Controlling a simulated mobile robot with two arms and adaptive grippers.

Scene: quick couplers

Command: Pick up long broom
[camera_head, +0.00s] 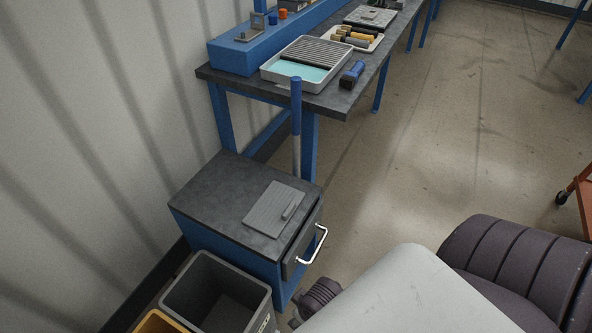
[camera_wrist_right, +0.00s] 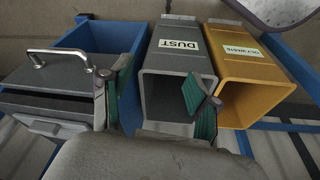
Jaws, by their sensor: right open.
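The long broom (camera_head: 296,120) shows in the head view as an upright pole with a blue top and a grey shaft. It stands behind the small blue cabinet, in front of the workbench's near end. Its lower end is hidden by the cabinet. My right gripper (camera_wrist_right: 160,82) shows in the right wrist view, with its two green-padded fingers spread apart and nothing between them. It faces the bins and the cabinet front. The broom does not show in that view. My left gripper is not in view.
The blue cabinet (camera_head: 205,187) has a drawer handle (camera_head: 314,245) and a grey clipboard-like plate (camera_head: 273,208) on top. A grey bin (camera_wrist_right: 175,65) labelled DUST and a yellow bin (camera_wrist_right: 245,65) stand beside it. The workbench (camera_head: 335,104) holds trays. The floor at right is mostly clear.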

